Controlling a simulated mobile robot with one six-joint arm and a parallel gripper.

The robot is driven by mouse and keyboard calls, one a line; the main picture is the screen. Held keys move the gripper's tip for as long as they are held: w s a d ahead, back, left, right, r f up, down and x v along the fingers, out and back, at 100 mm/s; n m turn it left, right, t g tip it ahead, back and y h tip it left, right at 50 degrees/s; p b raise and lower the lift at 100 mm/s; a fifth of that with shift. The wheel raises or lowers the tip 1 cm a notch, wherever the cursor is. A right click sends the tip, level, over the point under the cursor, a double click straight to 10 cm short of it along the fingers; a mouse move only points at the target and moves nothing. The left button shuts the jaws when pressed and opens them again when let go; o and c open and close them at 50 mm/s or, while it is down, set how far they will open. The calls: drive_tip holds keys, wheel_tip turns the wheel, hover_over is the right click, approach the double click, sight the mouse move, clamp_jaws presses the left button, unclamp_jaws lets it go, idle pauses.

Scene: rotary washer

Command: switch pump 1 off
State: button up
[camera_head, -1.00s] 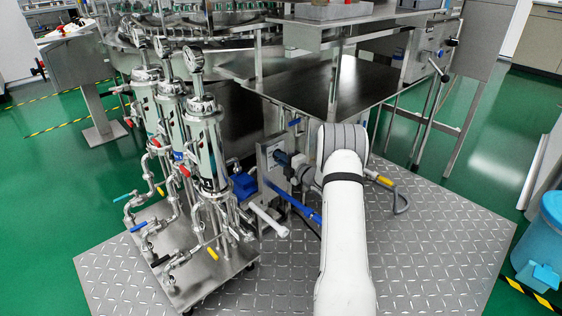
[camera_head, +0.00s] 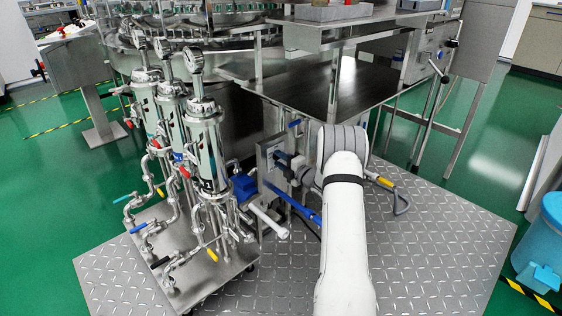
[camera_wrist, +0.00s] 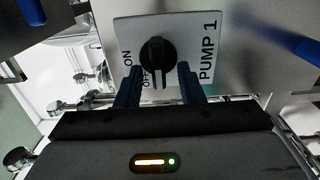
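In the wrist view, a white plate (camera_wrist: 203,28) lettered PUMP 1 carries a black rotary knob (camera_wrist: 158,52). The lettering runs sideways, with ON at the upper left of the knob and OFF at the lower left, partly covered. The knob's grip bar extends downward in the picture, into the space between my fingers. My gripper (camera_wrist: 159,82) is open, with one dark blue finger on each side of the bar. There is a visible gap on both sides; I cannot tell whether the tips overlap the bar in depth.
In the head view, a filter stand (camera_head: 197,135) with steel cylinders, gauges and coloured valve handles stands left of my arm. A steel table (camera_head: 315,88) is behind it. Blue parts (camera_wrist: 297,42) show beside the plate in the wrist view. The diamond-plate floor (camera_head: 440,240) on the right is clear.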

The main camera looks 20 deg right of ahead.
drive_tip(key=p+v, duration=0.3)
drive_tip(key=v, duration=0.5)
idle(0.5)
